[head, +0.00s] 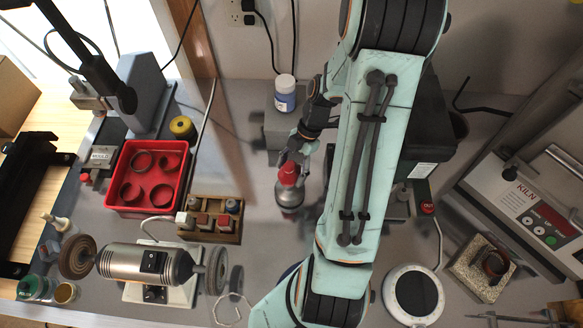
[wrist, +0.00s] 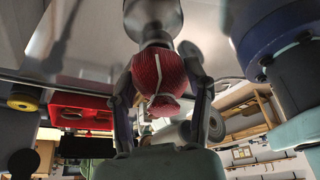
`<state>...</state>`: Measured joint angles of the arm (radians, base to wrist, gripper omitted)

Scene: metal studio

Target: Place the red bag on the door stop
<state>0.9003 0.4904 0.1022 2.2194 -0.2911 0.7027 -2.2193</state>
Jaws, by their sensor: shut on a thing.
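The red bag (head: 288,173) is in my gripper (head: 294,158), over the bench near the middle of the head view. In the wrist view, the red bag (wrist: 158,75) looks ribbed, with a pale stripe, and sits between both fingers of my gripper (wrist: 165,88). A silver rounded thing (head: 289,197), perhaps the door stop, shows right below the bag in the head view. The silver thing (wrist: 152,22) also shows just beyond the bag in the wrist view. I cannot tell whether bag and silver thing touch. My arm covers part of the bench to the right.
A white jar with a blue label (head: 285,93) stands on a grey block behind my gripper. To the left are a red tray (head: 120,190) with several rings, a wooden block holder (head: 210,238) and a polishing motor (head: 145,270). A kiln (head: 535,205) stands at right.

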